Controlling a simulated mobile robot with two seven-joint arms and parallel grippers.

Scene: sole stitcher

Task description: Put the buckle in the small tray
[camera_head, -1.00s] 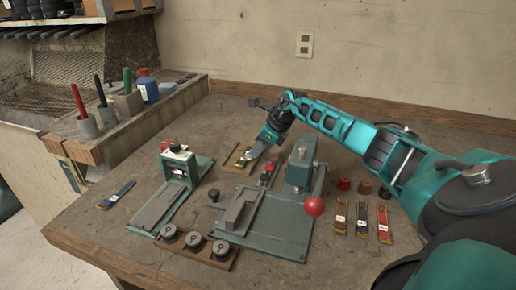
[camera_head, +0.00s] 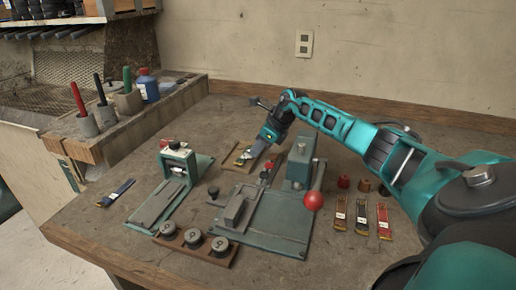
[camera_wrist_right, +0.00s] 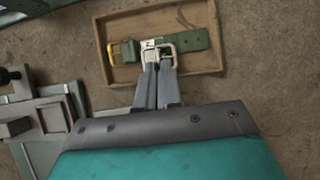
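The small tray (camera_wrist_right: 202,88) is a shallow wooden box with low walls; it also shows in the head view (camera_head: 231,160), at the back middle of the bench. A green strap (camera_wrist_right: 195,41) with a gold end and a white label lies in it. The silver buckle (camera_wrist_right: 173,46) is a squarish frame that overlaps the strap in the right wrist view. My right gripper (camera_wrist_right: 158,66) points down into the tray, its fingers close together at the buckle's near edge; they look shut on it. Whether the buckle touches the strap is unclear. My left gripper is in neither view.
A green press (camera_head: 300,163) with a red ball knob stands right of the tray, and a smaller green fixture (camera_head: 180,165) left of it. Several straps lie on the bench. A rack of round knobs (camera_head: 193,238) is in front. A raised shelf (camera_head: 130,125) holds tool cups.

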